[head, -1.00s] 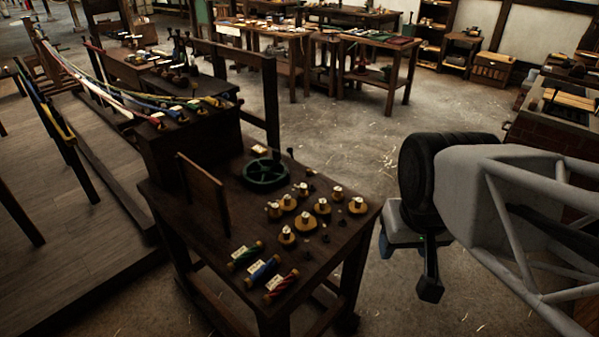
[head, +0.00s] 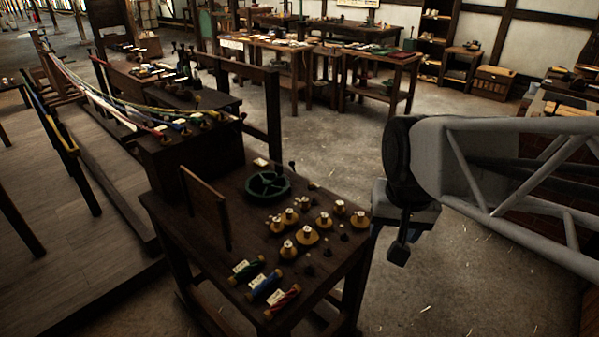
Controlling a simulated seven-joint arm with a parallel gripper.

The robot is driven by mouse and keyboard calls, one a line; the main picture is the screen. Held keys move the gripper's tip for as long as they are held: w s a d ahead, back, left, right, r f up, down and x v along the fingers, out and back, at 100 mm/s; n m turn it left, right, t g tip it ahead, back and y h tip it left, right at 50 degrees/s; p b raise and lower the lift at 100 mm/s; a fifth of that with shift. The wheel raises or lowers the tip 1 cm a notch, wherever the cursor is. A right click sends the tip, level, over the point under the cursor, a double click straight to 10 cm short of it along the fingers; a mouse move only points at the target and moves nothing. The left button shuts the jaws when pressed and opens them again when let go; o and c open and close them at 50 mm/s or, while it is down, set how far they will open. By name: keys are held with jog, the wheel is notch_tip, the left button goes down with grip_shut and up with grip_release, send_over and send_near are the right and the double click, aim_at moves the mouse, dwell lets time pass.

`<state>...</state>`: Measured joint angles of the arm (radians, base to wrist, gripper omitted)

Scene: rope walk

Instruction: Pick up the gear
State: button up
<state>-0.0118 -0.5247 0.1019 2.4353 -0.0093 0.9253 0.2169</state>
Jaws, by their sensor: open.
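Several brass-yellow gears with pale hubs, such as this gear (head: 308,236), sit on the dark wooden table (head: 184,223) toward its right side. One gear (head: 360,219) is nearest the right edge. I cannot tell which gear the task means. A larger green spoked wheel (head: 268,186) lies behind them. My gripper (head: 399,248) points down just off the table's right edge, to the right of the gears and apart from them. It is open and empty; one finger shows clearly and the other is hard to make out.
Small dark pegs stand among the gears. Red, blue and green spools (head: 265,286) lie at the table's front. An upright board (head: 206,207) stands on the left side. A rope rack (head: 190,155) adjoins behind. Floor right of the table is open.

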jog(key=w+a+f+m, duration=0.15)
jog(key=w+m, duration=0.25)
jog(key=w, duration=0.8)
jog(key=m+g, duration=0.2)
jog(key=m, duration=0.9)
send_over(306, 200)
jog(key=f, duration=2.1)
jog(key=shift+s+d, duration=0.15)
jog(key=shift+s, duration=0.1)
jog(key=shift+w+f, duration=0.25)
jog(key=shift+f, duration=0.05)
jog(key=shift+f, duration=1.25)
